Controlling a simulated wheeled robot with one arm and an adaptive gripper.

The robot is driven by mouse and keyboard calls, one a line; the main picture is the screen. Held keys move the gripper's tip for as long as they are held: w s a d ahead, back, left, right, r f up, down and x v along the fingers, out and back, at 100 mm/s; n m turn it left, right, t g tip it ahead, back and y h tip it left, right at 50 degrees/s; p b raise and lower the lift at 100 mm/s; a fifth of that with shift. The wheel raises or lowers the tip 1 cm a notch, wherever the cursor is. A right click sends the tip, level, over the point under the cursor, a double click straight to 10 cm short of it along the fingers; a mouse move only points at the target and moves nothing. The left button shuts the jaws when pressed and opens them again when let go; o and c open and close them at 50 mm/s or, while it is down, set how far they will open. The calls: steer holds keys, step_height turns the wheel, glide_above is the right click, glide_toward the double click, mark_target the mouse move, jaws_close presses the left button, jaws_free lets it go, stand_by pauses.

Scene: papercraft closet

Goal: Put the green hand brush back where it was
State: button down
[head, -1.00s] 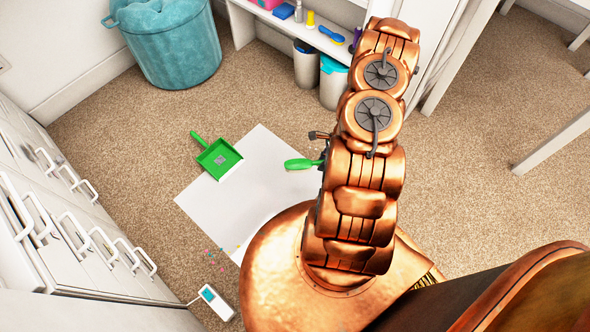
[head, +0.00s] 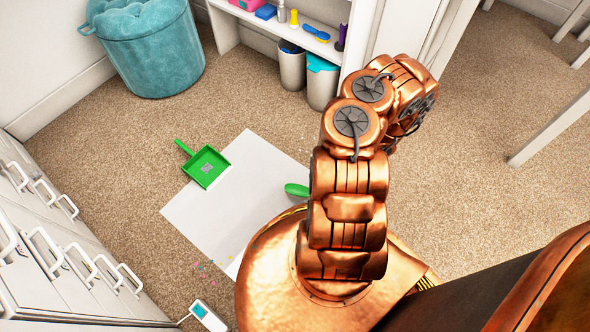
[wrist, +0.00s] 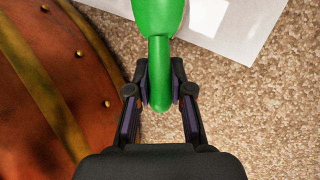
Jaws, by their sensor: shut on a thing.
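The green hand brush (head: 296,190) shows only in part in the head view, sticking out to the left from behind my copper arm. In the wrist view the brush (wrist: 158,50) has its handle between the two dark fingers of my gripper (wrist: 159,88), which is shut on it. The brush's wider end runs off the top edge, so its bristles are hidden. My gripper is hidden behind my arm in the head view. A green dustpan (head: 207,167) lies on the left part of a white sheet (head: 245,190) on the carpet.
Small coloured scraps (head: 207,265) lie by the sheet's lower left edge. A white device (head: 209,315) is on the floor near the drawers (head: 45,225). Bins (head: 321,82) stand under a shelf (head: 285,27) of small items. A teal pouf (head: 150,48) stands at upper left. Carpet at right is open.

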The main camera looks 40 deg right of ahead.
steer(key=w+d+b, duration=0.1)
steer(key=w, duration=0.3)
steer(key=w+d+f+b, duration=0.1)
steer(key=w+d, duration=0.1)
steer(key=w, duration=0.3)
steer(key=w+d+b, duration=0.2)
steer(key=w, duration=0.3)
steer(key=shift+f, duration=0.25)
step_height(320, 180, down, 4)
steer(key=shift+r+b, duration=0.25)
steer(key=shift+b, duration=0.9)
steer(key=shift+r, duration=0.1)
steer(key=c, duration=1.5)
jaws_free()
steer(key=o, duration=0.5)
steer(key=shift+c, duration=0.2)
